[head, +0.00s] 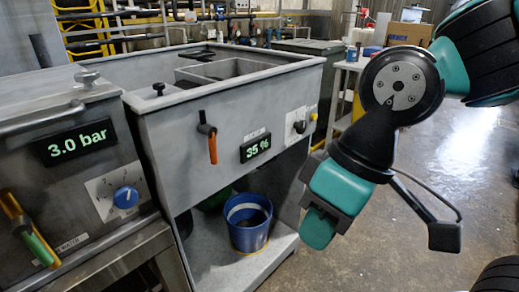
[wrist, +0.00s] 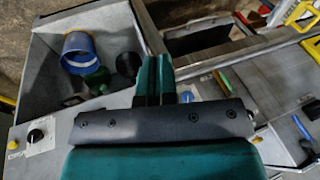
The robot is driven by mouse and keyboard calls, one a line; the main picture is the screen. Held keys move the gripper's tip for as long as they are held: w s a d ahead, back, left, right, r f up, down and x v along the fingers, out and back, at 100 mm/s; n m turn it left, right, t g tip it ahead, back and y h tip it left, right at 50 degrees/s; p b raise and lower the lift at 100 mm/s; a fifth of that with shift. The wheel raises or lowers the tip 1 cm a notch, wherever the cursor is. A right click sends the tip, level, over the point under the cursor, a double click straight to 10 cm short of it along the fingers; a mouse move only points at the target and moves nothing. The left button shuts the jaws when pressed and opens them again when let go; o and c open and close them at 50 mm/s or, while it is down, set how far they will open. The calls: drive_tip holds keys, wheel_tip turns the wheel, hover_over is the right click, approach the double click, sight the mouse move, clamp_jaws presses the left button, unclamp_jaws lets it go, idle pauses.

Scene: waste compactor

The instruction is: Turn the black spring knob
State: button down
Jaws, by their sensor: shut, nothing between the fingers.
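A black knob (head: 299,127) sits on a white plate at the right end of the grey machine's front panel. In the wrist view a black knob (wrist: 35,135) on a white plate shows at the left edge.
A display reading 35% (head: 255,147) and an orange-handled lever (head: 211,145) are left of the panel knob; a yellow button (head: 313,117) is right of it. A blue bucket (head: 248,236) stands on the lower shelf. Open floor (head: 440,180) lies at the right.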

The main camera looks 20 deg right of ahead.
sight(303, 128)
idle(0.4)
